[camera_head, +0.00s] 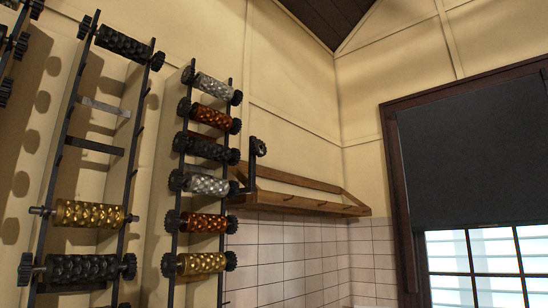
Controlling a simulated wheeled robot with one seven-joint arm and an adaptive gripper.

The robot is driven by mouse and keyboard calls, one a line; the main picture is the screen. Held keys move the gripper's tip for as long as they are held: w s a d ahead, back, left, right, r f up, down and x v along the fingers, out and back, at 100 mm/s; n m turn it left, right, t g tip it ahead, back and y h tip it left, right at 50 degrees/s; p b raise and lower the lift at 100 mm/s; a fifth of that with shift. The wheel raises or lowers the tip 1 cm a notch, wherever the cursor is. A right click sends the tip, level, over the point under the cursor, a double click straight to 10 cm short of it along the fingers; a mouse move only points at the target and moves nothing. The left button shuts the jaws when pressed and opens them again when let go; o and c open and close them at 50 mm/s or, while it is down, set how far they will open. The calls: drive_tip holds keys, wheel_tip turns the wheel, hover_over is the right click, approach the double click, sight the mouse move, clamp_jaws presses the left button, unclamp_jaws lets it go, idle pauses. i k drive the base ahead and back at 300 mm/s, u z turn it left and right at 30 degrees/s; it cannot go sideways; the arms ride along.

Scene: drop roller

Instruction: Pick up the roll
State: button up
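Several patterned rolls with black toothed end wheels hang on two upright black racks in the head view. The right rack (173,210) holds, from top down, a silver roll (213,87), a copper roll (211,117), a black roll (207,148), a second silver roll (209,185), a second copper roll (203,223) and a gold roll (201,263). The left rack (60,150) holds a black roll (123,43) high up, with a gold roll (88,214) and another black roll (80,268) lower down. I cannot tell which roll is meant. My gripper is not in view.
A window with a dark blind (475,150) is at right. The left rack has empty slots midway.

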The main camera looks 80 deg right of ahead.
sight(200, 148)
drive_tip(key=z, duration=2.1)
